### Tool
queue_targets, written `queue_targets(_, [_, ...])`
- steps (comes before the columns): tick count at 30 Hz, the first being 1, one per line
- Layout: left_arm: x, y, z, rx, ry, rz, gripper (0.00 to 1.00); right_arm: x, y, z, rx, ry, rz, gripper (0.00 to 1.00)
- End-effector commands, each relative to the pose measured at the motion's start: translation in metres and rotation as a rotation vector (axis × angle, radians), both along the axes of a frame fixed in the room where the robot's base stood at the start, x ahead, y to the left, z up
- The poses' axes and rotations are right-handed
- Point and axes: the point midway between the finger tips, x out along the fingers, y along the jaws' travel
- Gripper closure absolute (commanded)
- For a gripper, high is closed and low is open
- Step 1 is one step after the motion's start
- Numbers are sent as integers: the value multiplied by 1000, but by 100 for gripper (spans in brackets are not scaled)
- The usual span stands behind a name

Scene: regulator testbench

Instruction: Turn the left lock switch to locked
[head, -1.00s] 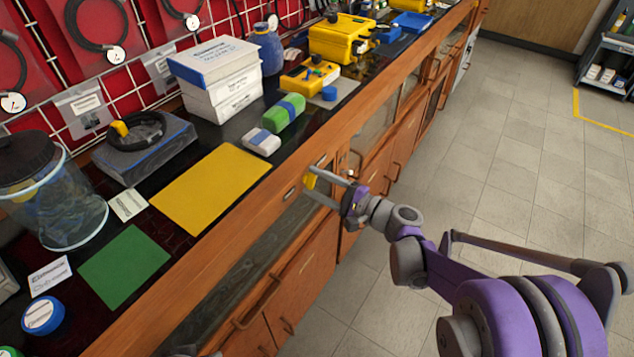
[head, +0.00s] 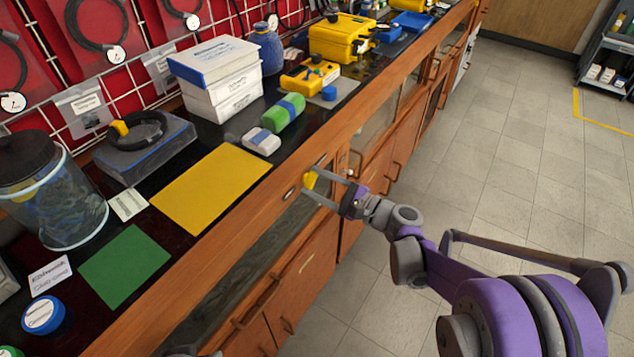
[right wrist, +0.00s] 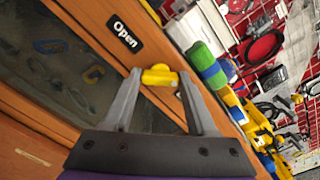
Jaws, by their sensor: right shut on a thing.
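A yellow lock switch (head: 310,180) sits at the wooden front edge of the bench, above the glass-fronted cabinet. My right gripper (head: 309,181) reaches it from the right, with its two grey fingers on either side. In the right wrist view the yellow switch (right wrist: 160,75) lies between the fingertips, and the gripper (right wrist: 161,78) is shut on it. My left gripper is not clearly in view.
The benchtop above holds a yellow mat (head: 210,187), a green mat (head: 124,266), a glass jar (head: 50,195) and white boxes (head: 218,85). Wooden cabinet doors (head: 307,270) with handles lie below the switch. The tiled floor (head: 520,150) to the right is clear.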

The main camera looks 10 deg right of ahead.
Motion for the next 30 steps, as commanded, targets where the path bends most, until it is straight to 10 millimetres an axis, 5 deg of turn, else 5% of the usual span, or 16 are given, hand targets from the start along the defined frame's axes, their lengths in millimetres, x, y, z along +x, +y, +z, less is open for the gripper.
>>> queue_targets(4, [0,0,0,0,0,0,50,0,0,0,0,1,1,98])
queue_targets(5, [0,0,0,0,0,0,50,0,0,0,0,1,1,39])
queue_targets(9, [0,0,0,0,0,0,50,0,0,0,0,0,0,14])
queue_targets(20, [0,0,1,0,0,0,50,-3,-3,0,-1,-1,0,12])
queue_targets(30, [-1,0,7,0,-2,0,50,-45,-46,1,-1,-1,-6,12])
